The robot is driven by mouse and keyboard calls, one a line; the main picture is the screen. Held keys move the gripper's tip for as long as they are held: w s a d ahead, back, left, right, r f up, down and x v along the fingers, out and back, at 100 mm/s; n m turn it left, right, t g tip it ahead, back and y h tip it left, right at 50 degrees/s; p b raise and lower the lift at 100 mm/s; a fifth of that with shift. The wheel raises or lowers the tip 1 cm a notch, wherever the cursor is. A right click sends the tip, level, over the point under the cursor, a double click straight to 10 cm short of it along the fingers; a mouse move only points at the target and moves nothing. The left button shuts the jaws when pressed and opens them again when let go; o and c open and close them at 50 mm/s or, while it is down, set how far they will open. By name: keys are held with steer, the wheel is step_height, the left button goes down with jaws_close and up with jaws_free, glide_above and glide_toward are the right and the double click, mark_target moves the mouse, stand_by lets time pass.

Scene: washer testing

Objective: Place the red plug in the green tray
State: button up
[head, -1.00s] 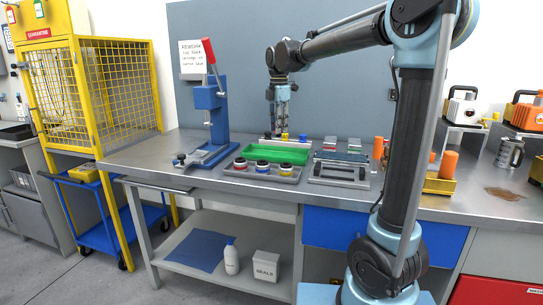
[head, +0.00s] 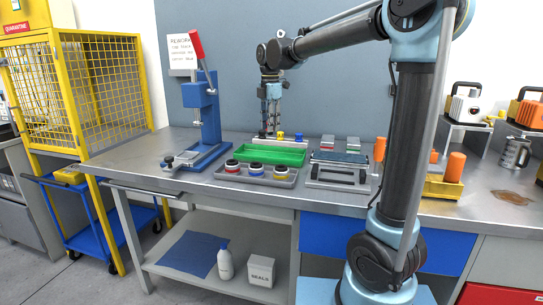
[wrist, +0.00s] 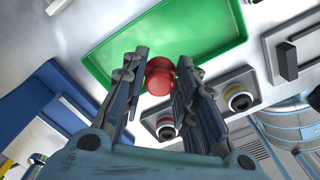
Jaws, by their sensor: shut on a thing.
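The red plug (wrist: 159,78) is between the fingers of my gripper (wrist: 161,72) in the wrist view. My gripper is shut on it. In that view the plug overlaps one long edge of the green tray (wrist: 205,30), and its height over the tray is hard to judge. In the head view the green tray (head: 262,155) lies on the bench, with a bare floor where it shows. My gripper (head: 269,132) points down near its back edge there. I cannot make out the red plug in the head view.
A grey holder (head: 243,176) with red, blue and yellow ringed fittings stands in front of the tray. Yellow (head: 281,136) and blue (head: 299,137) plugs stand behind it. A blue press (head: 209,120) is left, and a grey fixture (head: 340,172) is right.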

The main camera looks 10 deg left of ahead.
steer(key=shift+f, duration=4.55)
steer(key=o, duration=0.9)
steer(key=shift+f, duration=0.1)
steer(key=shift+c, duration=0.2)
step_height(320, 180, up, 12)
steer(key=shift+s+r, duration=0.1)
steer(key=shift+s, duration=0.05)
